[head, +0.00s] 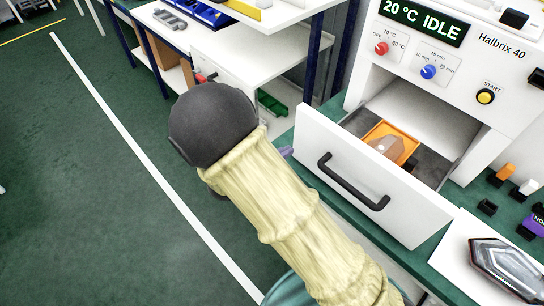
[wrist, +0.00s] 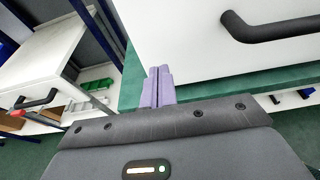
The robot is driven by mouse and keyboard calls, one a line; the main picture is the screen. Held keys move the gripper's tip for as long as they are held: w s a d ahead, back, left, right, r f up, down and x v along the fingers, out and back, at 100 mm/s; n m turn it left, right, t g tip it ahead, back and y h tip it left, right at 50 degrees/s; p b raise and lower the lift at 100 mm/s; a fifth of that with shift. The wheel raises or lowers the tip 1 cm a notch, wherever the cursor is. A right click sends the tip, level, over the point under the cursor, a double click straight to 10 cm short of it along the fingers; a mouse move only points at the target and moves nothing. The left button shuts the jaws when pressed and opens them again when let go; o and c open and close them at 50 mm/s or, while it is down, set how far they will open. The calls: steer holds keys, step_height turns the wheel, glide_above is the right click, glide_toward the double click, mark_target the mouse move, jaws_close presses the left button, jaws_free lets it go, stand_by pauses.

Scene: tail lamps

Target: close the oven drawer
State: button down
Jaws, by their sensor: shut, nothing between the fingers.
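The oven (head: 440,70) is white, with a display reading 20 °C IDLE. Its drawer (head: 340,165) is pulled well out toward me, and its white front carries a black bar handle (head: 352,183). Inside the drawer lies an orange tray (head: 375,133) with a pale part in it. In the wrist view the drawer front (wrist: 185,35) fills the top right, with the handle (wrist: 265,27) at the right. My gripper (wrist: 157,76) has its purple fingers shut and empty, near the drawer front's left lower edge. I cannot tell whether they touch it. In the head view my arm hides most of the gripper.
The oven stands on a green-topped bench (head: 450,200). A tail lamp (head: 505,262) lies on a white board at the lower right, near small orange, white and black parts. Another white bench (head: 230,50) with bins stands behind. The green floor at left is clear.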

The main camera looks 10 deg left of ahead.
mark_target(302, 141)
steer(key=shift+w+d+p, duration=0.15)
steer(key=shift+w+d, duration=0.45)
steer(key=shift+w, duration=0.2)
steer(key=shift+w+d+p, duration=0.15)
steer(key=shift+w+d, duration=0.4)
steer(key=shift+w, duration=0.25)
steer(key=shift+w, duration=0.15)
